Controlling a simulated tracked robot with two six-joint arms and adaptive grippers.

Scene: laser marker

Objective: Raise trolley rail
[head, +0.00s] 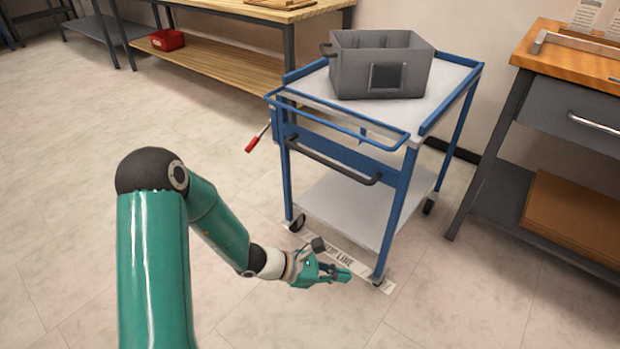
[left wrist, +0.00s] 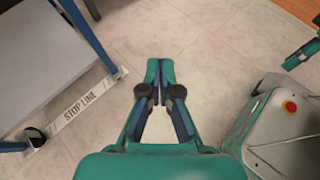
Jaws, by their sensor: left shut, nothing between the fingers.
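The blue-framed trolley (head: 345,205) stands right of centre in the head view, with grey shelves. Its blue rail (head: 335,118) runs along the near side of the top, projecting outward from the deck edge. A dark handle bar (head: 330,162) is below it on a blue panel. My left gripper (head: 345,273) is low in front of the trolley, well below the rail and near the floor strip. In the left wrist view, its fingertips (left wrist: 159,75) are together with nothing between them. The rail does not show clearly there.
A grey bin (head: 382,68) sits on the trolley top. A red-handled lever (head: 256,140) sticks out at its left side. A stop line strip (head: 340,258) lies on the floor under its front. Workbenches stand behind and at right; floor at left is clear.

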